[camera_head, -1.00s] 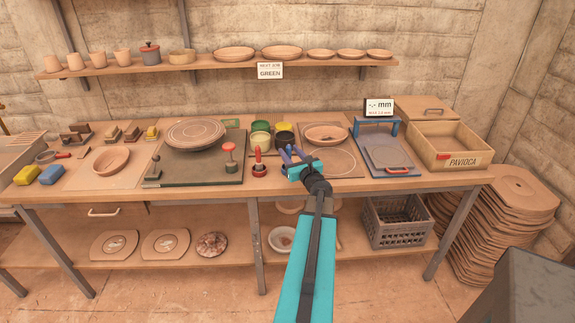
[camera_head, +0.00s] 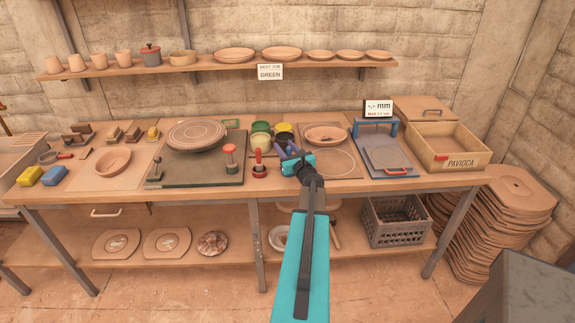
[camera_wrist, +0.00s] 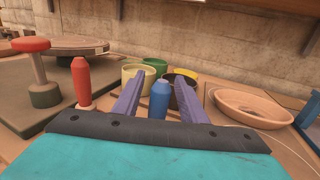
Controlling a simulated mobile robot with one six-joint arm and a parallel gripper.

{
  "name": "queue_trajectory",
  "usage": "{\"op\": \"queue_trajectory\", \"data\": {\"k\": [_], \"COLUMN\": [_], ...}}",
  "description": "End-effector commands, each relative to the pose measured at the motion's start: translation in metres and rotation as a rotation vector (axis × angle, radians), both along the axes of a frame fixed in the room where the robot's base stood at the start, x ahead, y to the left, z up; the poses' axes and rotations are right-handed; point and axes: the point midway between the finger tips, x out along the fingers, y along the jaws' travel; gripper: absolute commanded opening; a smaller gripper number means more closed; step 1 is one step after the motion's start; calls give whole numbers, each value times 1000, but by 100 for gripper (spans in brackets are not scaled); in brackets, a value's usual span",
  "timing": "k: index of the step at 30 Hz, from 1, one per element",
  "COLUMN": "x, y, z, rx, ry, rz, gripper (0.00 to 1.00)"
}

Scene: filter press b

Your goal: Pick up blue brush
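The blue brush (camera_wrist: 158,101) shows in the wrist view as an upright blue handle, seen between the two purple fingers of my gripper (camera_wrist: 168,88). Gaps show on both sides of the handle, so the gripper is open and not closed on it. I cannot tell how deep the handle sits between the fingers. Its lower end is hidden behind the gripper's body. In the head view my gripper (camera_head: 287,148) is over the bench by the pots, and its fingers largely cover the brush there.
A red-handled tool (camera_wrist: 82,82) stands left of the gripper, with a red-topped stamp (camera_wrist: 40,75) beyond it. Green (camera_wrist: 154,66), cream (camera_wrist: 133,72) and yellow-rimmed (camera_wrist: 185,75) pots stand close behind. A clay bowl (camera_wrist: 252,106) lies to the right. The shelf (camera_head: 215,66) is above.

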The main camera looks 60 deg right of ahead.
Motion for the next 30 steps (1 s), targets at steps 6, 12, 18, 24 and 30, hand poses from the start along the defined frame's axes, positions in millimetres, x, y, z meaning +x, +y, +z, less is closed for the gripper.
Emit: {"op": "queue_trajectory", "data": {"k": [6,12,18,24,30], "x": [1,1,1,1,1], "y": [-1,-1,0,0,0], "z": [0,0,0,0,0], "rx": [0,0,0,0,0], "ry": [0,0,0,0,0], "rz": [0,0,0,0,0], "gripper": [38,38,35,1,0]}}
